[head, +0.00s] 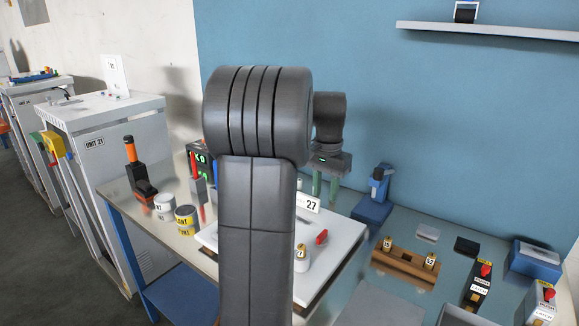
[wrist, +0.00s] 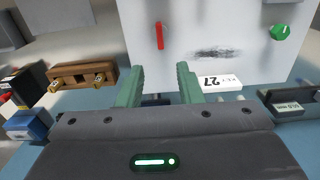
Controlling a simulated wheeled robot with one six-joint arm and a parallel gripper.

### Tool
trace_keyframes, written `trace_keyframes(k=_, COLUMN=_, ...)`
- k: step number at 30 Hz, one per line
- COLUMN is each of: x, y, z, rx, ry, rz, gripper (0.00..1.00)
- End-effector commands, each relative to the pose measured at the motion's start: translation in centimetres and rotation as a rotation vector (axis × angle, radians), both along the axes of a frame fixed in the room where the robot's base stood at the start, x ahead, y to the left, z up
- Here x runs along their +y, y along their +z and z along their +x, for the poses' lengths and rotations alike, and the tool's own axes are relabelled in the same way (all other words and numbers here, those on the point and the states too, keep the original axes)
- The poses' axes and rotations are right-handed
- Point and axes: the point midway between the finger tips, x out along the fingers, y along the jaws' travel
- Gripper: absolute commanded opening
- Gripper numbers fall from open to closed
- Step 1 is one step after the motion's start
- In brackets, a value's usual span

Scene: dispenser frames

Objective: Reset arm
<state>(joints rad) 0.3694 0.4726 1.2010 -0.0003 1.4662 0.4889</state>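My gripper (wrist: 160,76) is open, its two green fingers apart with nothing visible between them. In the head view my gripper (head: 324,186) hangs behind my large grey arm link, above the work table near the blue wall. A white panel (head: 345,238) lies on the table below it, partly hidden by my arm. In the wrist view the panel (wrist: 240,30) carries a red handle (wrist: 160,36), a green knob (wrist: 281,31) and a dark smudge. A white label marked 27 (wrist: 220,83) lies just beyond the right finger.
A wooden rack (head: 402,268) holds two small numbered items. Latch boxes (head: 478,284) and a blue device (head: 374,200) stand right. Two cans (head: 185,220) and an orange-handled tool (head: 132,160) stand left. A wall shelf (head: 490,31) is upper right.

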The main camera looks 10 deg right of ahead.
Motion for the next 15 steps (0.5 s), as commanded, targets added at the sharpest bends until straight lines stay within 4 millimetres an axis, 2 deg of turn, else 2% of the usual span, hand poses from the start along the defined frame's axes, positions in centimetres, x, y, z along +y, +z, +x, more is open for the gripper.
trace_keyframes(k=7, x=0.0, y=-1.8, z=0.0, rx=0.003, ry=0.0, rz=0.001, gripper=0.33)
trace_keyframes(k=15, x=0.0, y=-6.9, z=-0.1, rx=0.006, ry=0.0, rz=0.002, gripper=0.33)
